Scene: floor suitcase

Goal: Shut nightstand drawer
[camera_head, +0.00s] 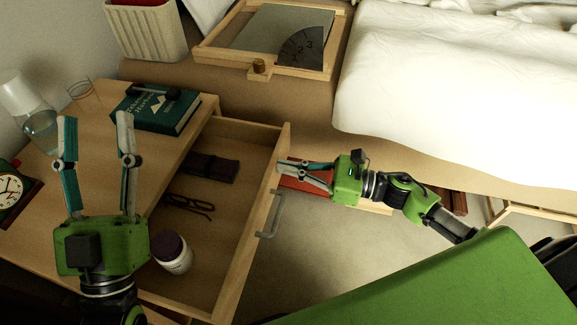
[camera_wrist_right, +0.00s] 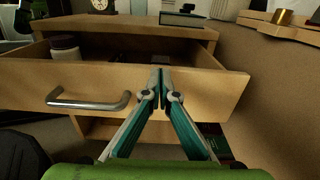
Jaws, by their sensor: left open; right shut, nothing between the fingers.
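The nightstand (camera_head: 96,100) is light wood, at the left in the head view. Its drawer (camera_head: 228,270) is pulled out; inside lie a dark pouch (camera_head: 208,166), dark glasses (camera_head: 188,205) and a white jar with a dark lid (camera_head: 172,252). The drawer front has a grey metal handle (camera_head: 272,216). In the right wrist view, the drawer front (camera_wrist_right: 215,92) and its handle (camera_wrist_right: 88,103) face me. My right gripper (camera_head: 281,166) is shut and empty at the drawer front's far end, beside the handle; contact is unclear. My left gripper (camera_head: 95,120) is open and empty above the nightstand.
On the nightstand top are a green book (camera_head: 158,108), a glass carafe (camera_head: 38,122) and a clock (camera_head: 10,188). A wooden tray (camera_head: 215,55) and a white basket (camera_head: 145,32) lie beyond. A bed (camera_head: 450,85) is at the right. Red items (camera_head: 300,180) lie below my right gripper.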

